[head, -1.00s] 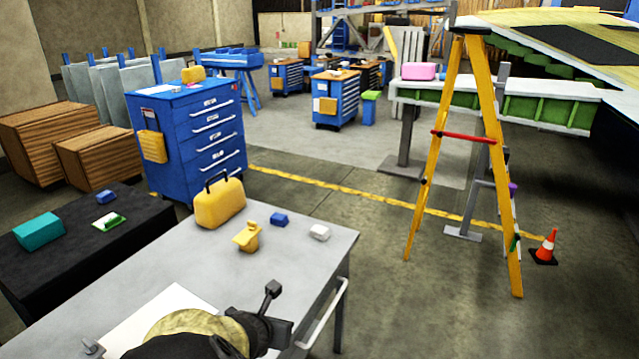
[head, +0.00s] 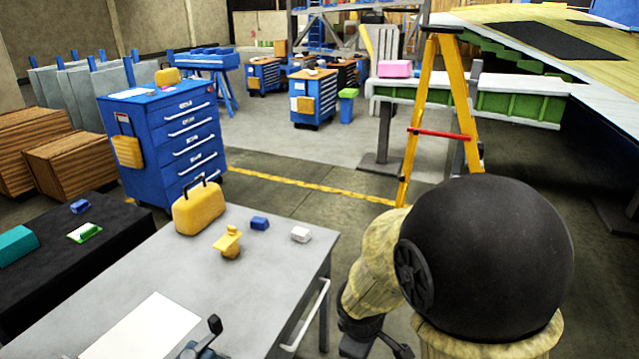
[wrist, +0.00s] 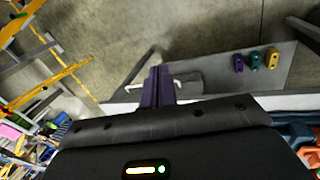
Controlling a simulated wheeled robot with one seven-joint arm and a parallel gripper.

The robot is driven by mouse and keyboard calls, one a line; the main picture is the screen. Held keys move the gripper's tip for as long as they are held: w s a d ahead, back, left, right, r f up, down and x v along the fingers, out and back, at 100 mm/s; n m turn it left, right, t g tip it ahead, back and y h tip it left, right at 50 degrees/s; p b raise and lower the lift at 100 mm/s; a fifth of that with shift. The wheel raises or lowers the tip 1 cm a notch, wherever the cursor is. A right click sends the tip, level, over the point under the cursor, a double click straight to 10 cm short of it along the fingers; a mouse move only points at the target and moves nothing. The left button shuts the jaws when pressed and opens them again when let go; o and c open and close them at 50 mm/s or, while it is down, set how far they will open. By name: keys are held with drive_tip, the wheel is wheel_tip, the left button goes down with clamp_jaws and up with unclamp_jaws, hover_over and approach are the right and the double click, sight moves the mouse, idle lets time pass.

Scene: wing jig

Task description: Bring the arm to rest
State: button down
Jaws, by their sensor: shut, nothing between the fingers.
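My arm, beige with a large black joint, rises at the lower right of the head view, past the right edge of the grey table (head: 270,275). My gripper hangs below it and is mostly cut off by the bottom edge of that view. In the wrist view my gripper (wrist: 157,84) shows its dark fingers together, with nothing between them. They point over a grey surface and floor and appear to touch nothing.
A yellow case (head: 198,208), a yellow object (head: 229,242), a blue block (head: 260,223) and a white block (head: 301,234) stand on the table. A yellow stepladder (head: 412,150) stands behind my arm. Open floor (head: 290,205) lies beyond the table.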

drive_tip(key=s+d+r+m+y, duration=0.1)
drive_tip(key=s+d+r+m, duration=0.2)
drive_tip(key=s+d+m, duration=0.3)
drive_tip(key=m, duration=0.5)
drive_tip(key=shift+d+r+m+y+p, duration=0.15)
drive_tip(key=shift+r+m+y+p, duration=0.15)
drive_tip(key=shift+r+m+p, duration=0.1)
